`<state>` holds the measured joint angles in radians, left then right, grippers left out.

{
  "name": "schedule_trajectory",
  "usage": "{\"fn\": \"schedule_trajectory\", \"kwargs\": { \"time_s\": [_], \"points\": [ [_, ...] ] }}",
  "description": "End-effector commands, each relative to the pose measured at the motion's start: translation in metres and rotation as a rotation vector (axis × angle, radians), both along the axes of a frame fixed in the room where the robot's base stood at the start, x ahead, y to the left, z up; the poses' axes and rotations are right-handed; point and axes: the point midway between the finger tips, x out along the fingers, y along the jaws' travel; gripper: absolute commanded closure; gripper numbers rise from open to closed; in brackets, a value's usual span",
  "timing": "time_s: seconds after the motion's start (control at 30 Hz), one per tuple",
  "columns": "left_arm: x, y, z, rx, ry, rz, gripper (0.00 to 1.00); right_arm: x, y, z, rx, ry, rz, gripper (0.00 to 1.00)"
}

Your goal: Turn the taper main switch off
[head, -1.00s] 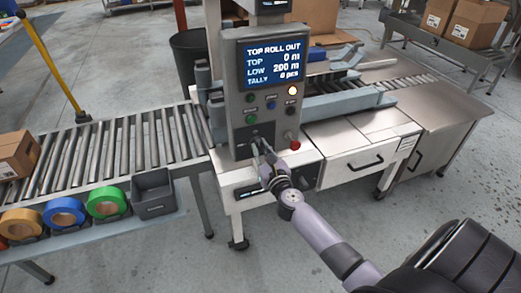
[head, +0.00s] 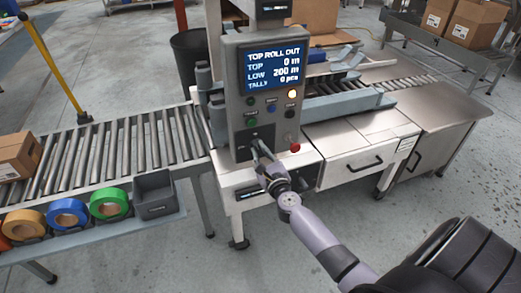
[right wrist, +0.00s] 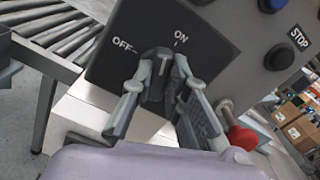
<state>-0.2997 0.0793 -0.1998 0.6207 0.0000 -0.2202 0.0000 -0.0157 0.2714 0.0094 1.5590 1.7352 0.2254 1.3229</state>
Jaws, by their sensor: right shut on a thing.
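The taper's control panel (head: 268,95) stands upright, with the black main switch plate (head: 240,154) at its lower left. In the right wrist view the plate (right wrist: 110,72) carries the words OFF at left and ON at top. The dark switch knob (right wrist: 157,82) sits between my right gripper's fingers (right wrist: 160,88), which are shut on it from both sides. Its top end lies near the gap between the two marks; its exact angle is hard to tell. In the head view my right gripper (head: 259,149) reaches the plate and hides the knob. My left gripper is out of view.
A red knob (head: 295,147) juts out right of the switch, close to my gripper. A roller conveyor (head: 100,150), tape rolls (head: 108,204) and a grey bin (head: 154,193) are at left.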

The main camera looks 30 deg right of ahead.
Motion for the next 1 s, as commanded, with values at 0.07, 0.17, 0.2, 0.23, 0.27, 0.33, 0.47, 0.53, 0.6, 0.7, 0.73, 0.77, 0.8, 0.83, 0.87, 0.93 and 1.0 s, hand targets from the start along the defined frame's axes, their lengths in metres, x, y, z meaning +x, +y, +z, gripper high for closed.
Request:
{"fn": "schedule_trajectory", "kwargs": {
  "time_s": [0.07,0.17,0.2,0.23,0.27,0.33,0.47,0.53,0.6,0.7,0.73,0.77,0.8,0.83,0.87,0.93,1.0],
  "points": [
    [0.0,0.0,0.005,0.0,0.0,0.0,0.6,0.0,0.001,0.0,-0.071,0.021,0.001,1.0],
    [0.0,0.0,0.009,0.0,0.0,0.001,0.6,0.0,0.001,0.0,-0.165,0.042,0.001,1.0],
    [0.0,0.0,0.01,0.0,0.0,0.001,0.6,0.0,0.002,0.0,-0.202,0.051,0.001,1.0],
    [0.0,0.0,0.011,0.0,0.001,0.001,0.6,0.0,0.002,0.0,-0.229,0.058,0.001,1.0],
    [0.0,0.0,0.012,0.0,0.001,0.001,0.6,0.0,0.002,0.0,-0.258,0.065,0.001,1.0],
    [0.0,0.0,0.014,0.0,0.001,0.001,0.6,0.0,0.002,-0.001,-0.322,0.081,0.001,1.0],
    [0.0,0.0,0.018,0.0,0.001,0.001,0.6,0.0,0.003,-0.001,-0.442,0.109,0.001,1.0],
    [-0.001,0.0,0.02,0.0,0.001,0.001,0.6,0.0,0.003,-0.002,-0.507,0.125,0.002,1.0],
    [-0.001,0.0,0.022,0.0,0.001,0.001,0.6,0.0,0.003,-0.002,-0.571,0.141,0.002,1.0],
    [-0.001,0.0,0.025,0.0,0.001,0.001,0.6,0.001,0.004,-0.003,-0.665,0.162,0.003,1.0],
    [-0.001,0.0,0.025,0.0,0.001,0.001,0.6,0.001,0.004,-0.003,-0.693,0.169,0.003,1.0],
    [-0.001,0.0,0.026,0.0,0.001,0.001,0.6,0.001,0.004,-0.003,-0.719,0.175,0.003,1.0],
    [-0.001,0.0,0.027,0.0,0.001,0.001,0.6,0.001,0.004,-0.003,-0.756,0.184,0.003,1.0],
    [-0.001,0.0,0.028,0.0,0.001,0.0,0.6,0.001,0.004,-0.003,-0.781,0.191,0.002,1.0],
    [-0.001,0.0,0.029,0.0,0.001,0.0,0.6,0.001,0.004,-0.004,-0.809,0.198,0.002,1.0],
    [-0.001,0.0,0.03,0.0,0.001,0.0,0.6,0.001,0.004,-0.004,-0.868,0.211,0.003,1.0],
    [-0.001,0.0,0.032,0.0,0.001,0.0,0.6,0.001,0.004,-0.004,-0.922,0.224,0.003,1.0]
  ]
}}
